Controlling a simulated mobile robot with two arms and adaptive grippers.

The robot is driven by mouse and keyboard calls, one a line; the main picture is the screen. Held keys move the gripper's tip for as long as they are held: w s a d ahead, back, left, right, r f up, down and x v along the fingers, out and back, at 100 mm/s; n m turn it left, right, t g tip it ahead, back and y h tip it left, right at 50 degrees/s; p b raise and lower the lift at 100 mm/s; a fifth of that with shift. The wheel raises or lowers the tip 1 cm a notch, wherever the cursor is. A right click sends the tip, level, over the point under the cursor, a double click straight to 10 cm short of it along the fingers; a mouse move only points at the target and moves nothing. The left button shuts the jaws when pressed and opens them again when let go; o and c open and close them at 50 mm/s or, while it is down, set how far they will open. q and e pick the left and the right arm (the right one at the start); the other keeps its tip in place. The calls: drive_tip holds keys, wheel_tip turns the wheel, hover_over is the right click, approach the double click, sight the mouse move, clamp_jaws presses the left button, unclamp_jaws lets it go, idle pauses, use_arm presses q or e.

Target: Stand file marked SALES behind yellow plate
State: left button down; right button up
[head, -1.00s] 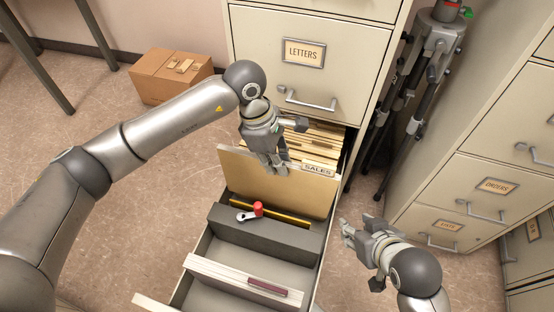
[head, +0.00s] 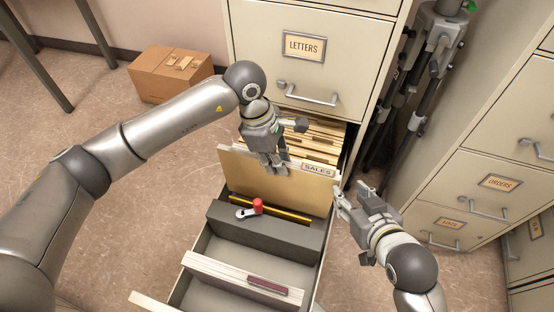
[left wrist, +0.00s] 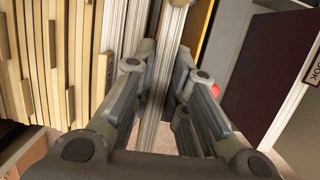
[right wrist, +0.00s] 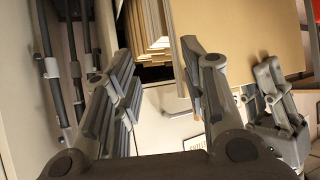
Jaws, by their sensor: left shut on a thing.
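The SALES file (head: 270,187) is a tan folder with a white SALES tab at its upper right, held upright across the open drawer. My left gripper (head: 274,168) is shut on its top edge; the left wrist view shows the fingers closing around a thin pale edge (left wrist: 168,75). The yellow plate (head: 285,214) shows as a narrow gold strip just below and nearer than the file. I cannot tell whether the file's bottom rests on the drawer floor. My right gripper (head: 352,193) is open and empty just off the file's right edge; the file also fills the right wrist view's upper right (right wrist: 250,45).
Several packed files (head: 323,140) stand behind the SALES file. A grey block (head: 265,235) with a red-knobbed lever (head: 252,209) lies in front of the plate. The LETTERS drawer (head: 340,55) is above. A black tripod (head: 420,90) and another cabinet (head: 480,165) flank the right side.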

use_arm(q)
drive_tip(key=shift+f, duration=0.1)
drive_tip(key=c, duration=1.8)
unclamp_jaws()
drive_tip(key=shift+c, duration=0.2)
drive_tip(key=o, duration=0.5)
use_arm(e)
drive_tip(key=shift+w+a+r+t, duration=0.15)
drive_tip(key=shift+w+r+t, duration=0.15)
use_arm(q)
drive_tip(key=shift+p+v, duration=0.4)
drive_tip(key=shift+v, duration=0.45)
drive_tip(key=shift+p+v, duration=0.4)
drive_tip(key=shift+v, duration=0.45)
drive_tip(key=shift+a+r+p, duration=0.15)
drive_tip(key=shift+r+p, duration=0.15)
drive_tip(key=shift+r, duration=0.35)
drive_tip(key=shift+p+v, duration=0.55)
drive_tip(key=shift+v, duration=0.6)
use_arm(e)
drive_tip(key=s+d+f+g+h, duration=0.1)
drive_tip(key=s+d+f+g, duration=0.1)
drive_tip(key=s, duration=0.4)
drive_tip(key=s+d+f+g+h, duration=0.1)
drive_tip(key=s+d+f+g, duration=0.1)
drive_tip(key=s+f+g, duration=0.2)
drive_tip(key=shift+s+d+f+g, duration=0.25)
drive_tip(key=shift+s+g, duration=0.75)
drive_tip(key=shift+s, duration=0.6)
